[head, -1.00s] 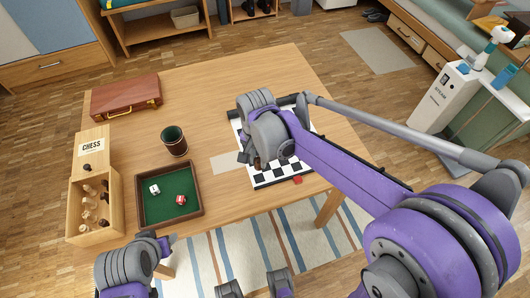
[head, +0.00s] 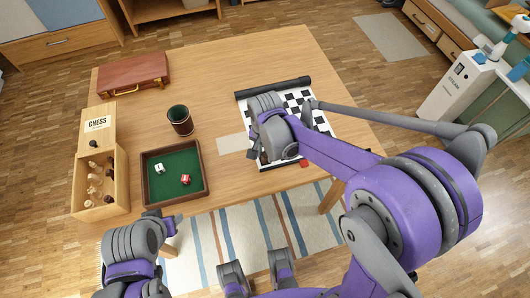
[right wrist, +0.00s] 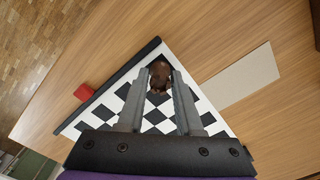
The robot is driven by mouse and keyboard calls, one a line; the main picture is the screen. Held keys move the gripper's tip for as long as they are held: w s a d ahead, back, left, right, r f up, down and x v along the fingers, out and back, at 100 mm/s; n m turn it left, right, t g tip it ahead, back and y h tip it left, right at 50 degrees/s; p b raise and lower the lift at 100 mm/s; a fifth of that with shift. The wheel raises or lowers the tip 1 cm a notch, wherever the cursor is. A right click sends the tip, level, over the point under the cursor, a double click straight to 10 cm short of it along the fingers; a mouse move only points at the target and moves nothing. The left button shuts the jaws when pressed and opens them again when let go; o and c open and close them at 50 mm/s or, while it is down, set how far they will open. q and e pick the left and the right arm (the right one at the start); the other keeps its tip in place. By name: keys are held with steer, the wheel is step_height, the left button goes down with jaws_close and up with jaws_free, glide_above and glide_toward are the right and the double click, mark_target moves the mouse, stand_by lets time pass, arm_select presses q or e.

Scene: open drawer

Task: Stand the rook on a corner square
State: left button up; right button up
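The rook is a dark brown piece (right wrist: 160,72) seen from above in the right wrist view. It is between the fingertips of my right gripper (right wrist: 159,80), which appear closed against its sides. It shows over the near-left corner of the black-and-white chessboard (right wrist: 153,108). Whether its base touches the board is hidden. In the head view the board (head: 299,97) is partly covered by my right arm, and the dark piece (head: 264,158) shows below the wrist. My left gripper (head: 165,228) is at the table's near-left edge; its fingers are not clear.
A red block (head: 304,163) lies by the board's near edge. A pale card (head: 232,145) lies left of the board. A dice tray (head: 149,190), cup (head: 180,121), open chess box (head: 124,185) with several pieces and brown case (head: 133,73) stand further left.

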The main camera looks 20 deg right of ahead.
steer(key=shift+o, duration=1.4)
steer(key=shift+r, duration=0.1)
steer(key=shift+r, duration=0.35)
step_height(320, 180, up, 11)
steer(key=p, duration=0.2)
steer(key=s+d+f+n+t, duration=0.1)
steer(key=s+d+n+t, duration=0.1)
steer(key=s, duration=0.5)
steer(key=s+d+f+n+t, duration=0.2)
steer(key=s+d+n+t, duration=0.1)
steer(key=s+n, duration=0.3)
steer(key=shift+s+d+n, duration=0.3)
steer(key=shift+s+d, duration=0.5)
steer(key=shift+s, duration=0.4)
